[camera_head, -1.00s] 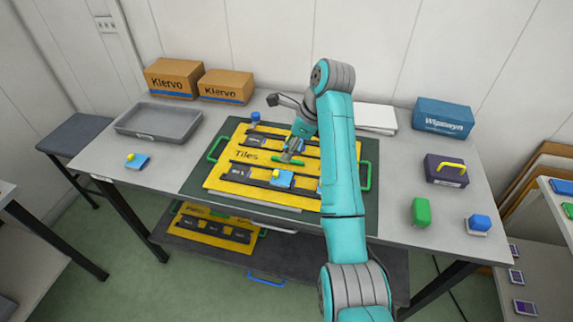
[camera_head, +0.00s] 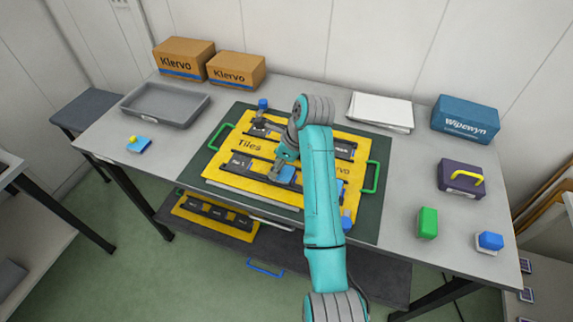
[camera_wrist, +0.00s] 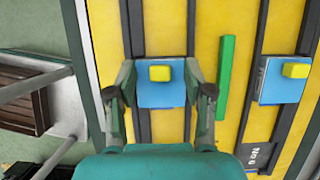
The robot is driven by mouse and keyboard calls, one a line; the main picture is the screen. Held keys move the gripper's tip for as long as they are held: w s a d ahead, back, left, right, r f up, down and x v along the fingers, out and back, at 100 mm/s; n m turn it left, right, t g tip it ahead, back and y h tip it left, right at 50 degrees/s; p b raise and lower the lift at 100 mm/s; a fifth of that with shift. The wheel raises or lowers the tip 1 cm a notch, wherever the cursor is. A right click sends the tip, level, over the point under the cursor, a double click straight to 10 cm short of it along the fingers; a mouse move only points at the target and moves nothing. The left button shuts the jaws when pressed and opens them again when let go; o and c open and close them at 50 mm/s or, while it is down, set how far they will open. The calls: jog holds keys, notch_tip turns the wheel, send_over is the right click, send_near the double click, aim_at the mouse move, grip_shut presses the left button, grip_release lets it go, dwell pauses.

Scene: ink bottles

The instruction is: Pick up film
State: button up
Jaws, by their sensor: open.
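A blue square piece with a yellow block on top (camera_wrist: 160,85) lies on a dark rail of the yellow board (camera_head: 214,172); it also shows in the head view (camera_head: 287,174). I cannot tell for sure which piece is the film. My gripper (camera_wrist: 160,93) is open and empty, its fingers to the left and right of this piece, apart from it. In the head view my gripper (camera_head: 281,166) is low over the board's front rail. A second such piece (camera_wrist: 281,80) lies to the right in the wrist view. A green bar (camera_wrist: 225,78) lies between them.
A similar blue piece with a yellow block (camera_head: 139,144) lies on the table's left, near a grey tray (camera_head: 165,104). Green handles (camera_head: 371,177) stand up at the board's sides. A green block (camera_head: 427,223), a blue block (camera_head: 490,240) and a purple box (camera_head: 460,178) stand right.

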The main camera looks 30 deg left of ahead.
jog(key=shift+f, duration=0.1)
jog(key=c, duration=0.8)
jog(key=shift+o, duration=0.2)
